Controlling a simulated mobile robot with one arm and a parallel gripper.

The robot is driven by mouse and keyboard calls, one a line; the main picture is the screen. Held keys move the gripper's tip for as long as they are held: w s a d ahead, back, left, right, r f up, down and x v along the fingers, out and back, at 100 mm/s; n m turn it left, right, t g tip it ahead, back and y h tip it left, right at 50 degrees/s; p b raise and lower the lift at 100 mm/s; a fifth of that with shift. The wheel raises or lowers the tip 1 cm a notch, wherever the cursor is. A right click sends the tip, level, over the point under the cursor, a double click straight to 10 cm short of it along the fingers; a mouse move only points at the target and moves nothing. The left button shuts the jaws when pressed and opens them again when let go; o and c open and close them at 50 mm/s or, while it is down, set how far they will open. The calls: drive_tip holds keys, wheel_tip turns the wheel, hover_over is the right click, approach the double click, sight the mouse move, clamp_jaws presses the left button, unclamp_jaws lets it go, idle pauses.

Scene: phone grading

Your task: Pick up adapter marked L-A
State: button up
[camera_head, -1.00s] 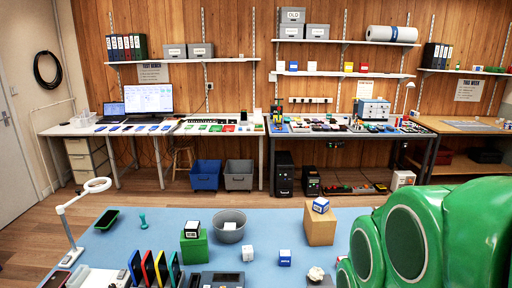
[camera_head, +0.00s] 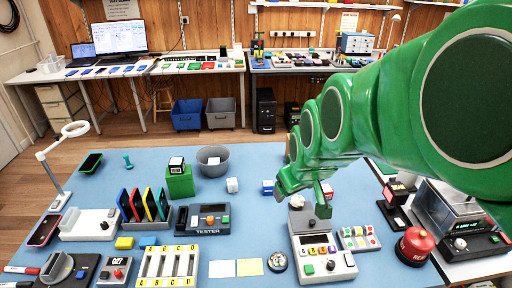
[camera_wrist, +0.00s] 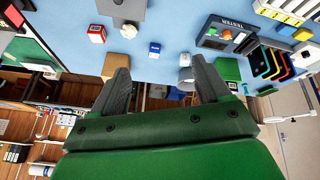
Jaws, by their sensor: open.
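Several small labelled cubes stand on the blue mat; I cannot read L-A on any of them. In the head view a black-and-white cube (camera_head: 176,164) sits on a green block (camera_head: 181,182). A white cube (camera_head: 232,185) and a blue-and-white cube (camera_head: 268,187) stand right of it. The wrist view shows the blue-and-white cube (camera_wrist: 154,48) and a red-and-white cube (camera_wrist: 97,33). My gripper (camera_wrist: 160,88) is open and empty, its two fingers spread apart. In the head view my arm reaches over the mat's right side, and the fingertips are hard to make out.
A grey bowl (camera_head: 213,160) stands behind the cubes. A tester (camera_head: 203,219), a rack of coloured phones (camera_head: 143,206) and a white button device (camera_head: 322,256) line the front. A cardboard box (camera_head: 291,147) is mostly hidden behind my arm.

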drive_tip(key=w+a+r+n+t, duration=0.1)
drive_tip(key=w+r+n+t, duration=0.15)
drive_tip(key=w, duration=0.55)
drive_tip(key=w+a+r+n+t, duration=0.1)
drive_tip(key=w+r+t, duration=0.25)
drive_tip(key=w, duration=0.45)
drive_tip(key=n+t+h, duration=0.2)
drive_tip(key=n, duration=1.8)
hover_over(268, 183)
drive_tip(key=s+d, duration=0.2)
drive_tip(key=s, duration=0.3)
wheel_tip(268, 183, down, 26)
drive_tip(key=r, duration=0.1)
drive_tip(key=f+n, duration=0.2)
drive_tip(key=a+f+n, duration=0.1)
drive_tip(key=n, duration=0.1)
drive_tip(key=f+n, duration=0.2)
drive_tip(key=shift+s+a+f+y, duration=0.2)
drive_tip(key=shift+a+f+y, duration=0.1)
drive_tip(key=shift+f, duration=0.05)
drive_tip(key=shift+a+f+n+y, duration=0.3)
drive_tip(key=shift+f+n, duration=0.25)
drive_tip(key=shift+n, duration=0.3)
drive_tip(key=shift+x, duration=3.8)
drive_tip(key=shift+r, duration=0.1)
